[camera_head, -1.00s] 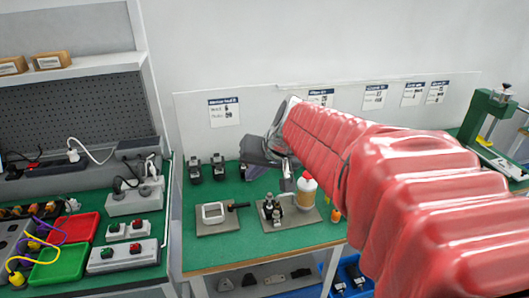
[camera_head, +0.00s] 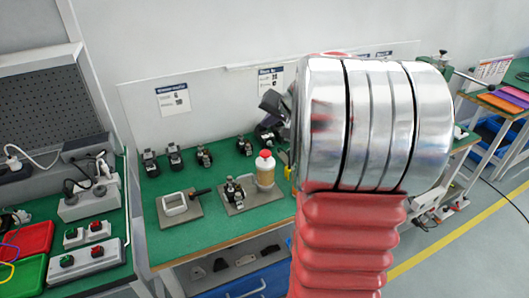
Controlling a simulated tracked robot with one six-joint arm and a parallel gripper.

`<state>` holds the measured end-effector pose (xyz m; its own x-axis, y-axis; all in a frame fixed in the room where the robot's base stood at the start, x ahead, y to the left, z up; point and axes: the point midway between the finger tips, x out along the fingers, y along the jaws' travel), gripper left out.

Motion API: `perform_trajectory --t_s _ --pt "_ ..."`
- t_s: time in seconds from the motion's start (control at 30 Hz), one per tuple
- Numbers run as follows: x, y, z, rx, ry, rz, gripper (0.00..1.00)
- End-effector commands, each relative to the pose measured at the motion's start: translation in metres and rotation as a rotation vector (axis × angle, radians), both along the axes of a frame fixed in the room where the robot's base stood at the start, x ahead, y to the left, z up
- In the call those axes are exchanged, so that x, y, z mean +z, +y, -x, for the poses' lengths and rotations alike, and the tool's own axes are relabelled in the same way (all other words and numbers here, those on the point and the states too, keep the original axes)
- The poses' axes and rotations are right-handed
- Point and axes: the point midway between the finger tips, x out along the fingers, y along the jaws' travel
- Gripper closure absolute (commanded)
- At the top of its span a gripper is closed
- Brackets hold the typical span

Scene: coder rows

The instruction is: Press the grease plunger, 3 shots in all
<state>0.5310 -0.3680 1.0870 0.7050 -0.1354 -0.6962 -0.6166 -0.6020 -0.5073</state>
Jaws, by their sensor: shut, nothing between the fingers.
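A bottle with a red cap and amber contents (camera_head: 265,172) stands upright on a grey plate (camera_head: 252,203) on the green bench top. A small black and metal fixture (camera_head: 234,191) stands beside it on the same plate. I cannot tell which part is the grease plunger. My gripper (camera_head: 274,108) shows only as a dark piece left of my large chrome wrist, above and behind the bottle. Its fingers look shut and empty, apart from the bottle; most of it is hidden behind the wrist.
A plate with a white frame and black handle (camera_head: 174,205) lies left of the fixture. Several black clamps (camera_head: 175,155) stand in a row behind. A switch box (camera_head: 84,259) and red and green trays are on the left bench. A green press (camera_head: 437,66) is at right.

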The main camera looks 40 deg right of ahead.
Motion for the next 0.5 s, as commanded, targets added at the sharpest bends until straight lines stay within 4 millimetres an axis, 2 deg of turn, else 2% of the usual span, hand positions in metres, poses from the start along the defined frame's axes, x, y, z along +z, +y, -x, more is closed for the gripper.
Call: perform_trajectory --t_s 0.27,0.5 --pt "-0.007 0.001 0.0 0.001 0.0 -0.002 1.0" --pt "-0.029 0.001 0.0 0.001 0.002 -0.003 1.0"
